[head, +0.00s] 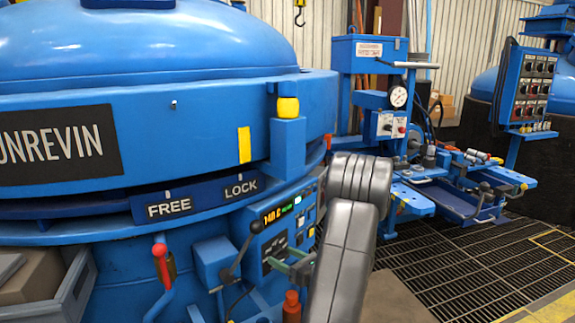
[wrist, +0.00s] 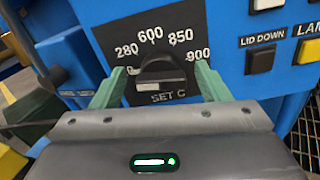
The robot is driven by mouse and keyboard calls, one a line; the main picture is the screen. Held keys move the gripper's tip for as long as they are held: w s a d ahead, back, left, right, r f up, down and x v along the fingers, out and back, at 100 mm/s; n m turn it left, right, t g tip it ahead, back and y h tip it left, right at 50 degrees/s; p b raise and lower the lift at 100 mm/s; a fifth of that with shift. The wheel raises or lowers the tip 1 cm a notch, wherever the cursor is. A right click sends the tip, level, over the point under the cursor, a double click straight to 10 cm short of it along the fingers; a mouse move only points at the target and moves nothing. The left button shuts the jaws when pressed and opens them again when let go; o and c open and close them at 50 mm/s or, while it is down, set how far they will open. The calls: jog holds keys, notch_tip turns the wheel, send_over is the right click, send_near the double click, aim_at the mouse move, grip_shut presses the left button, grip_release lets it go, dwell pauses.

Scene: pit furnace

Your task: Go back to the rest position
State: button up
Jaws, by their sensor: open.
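My gripper (wrist: 162,68) is open and empty, its two green fingers on either side of a black dial knob (wrist: 160,76) in the wrist view. The knob is marked SET C, with 280, 600, 850 and 900 around it. I cannot tell whether the fingertips reach past its face; no contact shows. In the head view, my gripper (head: 286,263) is at the blue control panel (head: 262,240) on the furnace front, partly hidden by my grey arm. The panel has an amber display (head: 278,214), and the knob is hard to see there.
A black-knobbed lever (head: 240,250) and a red-handled lever (head: 161,262) stand left of the panel. The wrist view shows LID DOWN (wrist: 261,60) and lamp buttons on the right. The blue furnace (head: 200,120) fills the left. Grated floor (head: 440,260) lies open to the right.

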jog(key=shift+d, duration=0.1)
jog(key=p+v, duration=0.4)
jog(key=v, duration=0.9)
jog(key=shift+m, duration=0.3)
jog(key=b+x, duration=0.3)
jog(key=x, duration=1)
jog(key=shift+r+b, duration=0.1)
jog(key=shift+b, duration=0.25)
jog(key=m+p, duration=0.1)
jog(key=m, duration=0.6)
jog(key=shift+w+f, duration=0.1)
jog(key=shift+f, duration=0.1)
jog(key=shift+s+d+m+p, duration=0.2)
jog(key=shift+d+m+p, duration=0.1)
jog(key=shift+d+m, duration=0.1)
jog(key=p+v, duration=0.3)
jog(key=v, duration=1)
